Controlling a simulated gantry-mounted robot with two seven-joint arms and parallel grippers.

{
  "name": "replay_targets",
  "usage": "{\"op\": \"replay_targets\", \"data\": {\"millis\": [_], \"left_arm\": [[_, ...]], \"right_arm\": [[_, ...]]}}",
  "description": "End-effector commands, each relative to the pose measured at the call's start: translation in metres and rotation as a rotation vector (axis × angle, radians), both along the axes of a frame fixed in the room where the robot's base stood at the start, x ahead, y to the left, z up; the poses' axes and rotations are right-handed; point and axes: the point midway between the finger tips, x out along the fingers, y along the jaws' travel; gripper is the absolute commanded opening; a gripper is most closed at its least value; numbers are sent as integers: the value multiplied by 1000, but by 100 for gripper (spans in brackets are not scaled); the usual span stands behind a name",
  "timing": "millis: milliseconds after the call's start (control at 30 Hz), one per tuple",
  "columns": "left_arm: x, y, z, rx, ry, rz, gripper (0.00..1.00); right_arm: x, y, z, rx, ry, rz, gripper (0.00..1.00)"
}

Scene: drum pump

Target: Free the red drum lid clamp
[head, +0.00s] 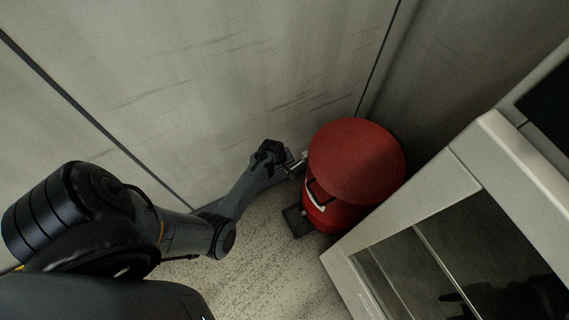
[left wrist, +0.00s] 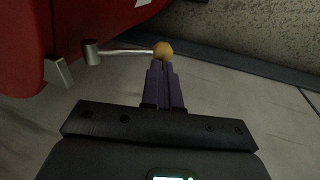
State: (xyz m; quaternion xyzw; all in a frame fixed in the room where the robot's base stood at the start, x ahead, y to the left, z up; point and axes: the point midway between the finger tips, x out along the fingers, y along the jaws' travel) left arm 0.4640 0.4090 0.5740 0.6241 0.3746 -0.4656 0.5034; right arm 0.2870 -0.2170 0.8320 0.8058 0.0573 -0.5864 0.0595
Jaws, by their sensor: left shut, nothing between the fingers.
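The red drum (head: 326,213) stands in the corner with its red lid (head: 357,160) on top. In the left wrist view, the drum's red side (left wrist: 50,35) fills the upper left. A clamp lever (left wrist: 125,51) runs from a dark pivot (left wrist: 92,53) beside the drum to a tan round knob (left wrist: 163,48). My left gripper (head: 290,160) is at the drum's left side, near lid height. Its fingers (left wrist: 161,66) are shut and empty, with the tips right at the knob; I cannot tell whether they touch it. My right gripper is out of view.
Grey wall panels (head: 230,70) stand close behind the drum and my left arm. A white cabinet (head: 462,160) with a dark glass front stands close on the drum's right. A dark block (head: 296,221) lies at the drum's foot. Speckled floor (head: 265,260) is open in front.

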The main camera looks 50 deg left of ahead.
Motion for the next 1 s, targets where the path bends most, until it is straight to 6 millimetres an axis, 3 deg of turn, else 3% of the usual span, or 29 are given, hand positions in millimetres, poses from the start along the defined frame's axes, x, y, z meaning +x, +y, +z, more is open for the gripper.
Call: {"op": "replay_targets", "data": {"millis": [567, 800, 1000], "left_arm": [[0, 4, 23, 2, 0, -2, 0], [0, 13, 53, 1, -1, -10, 0], [-12, 11, 89, 1, -1, -11, 0]], "right_arm": [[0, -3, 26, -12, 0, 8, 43], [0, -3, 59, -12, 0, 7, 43], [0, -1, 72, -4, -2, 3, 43]]}}
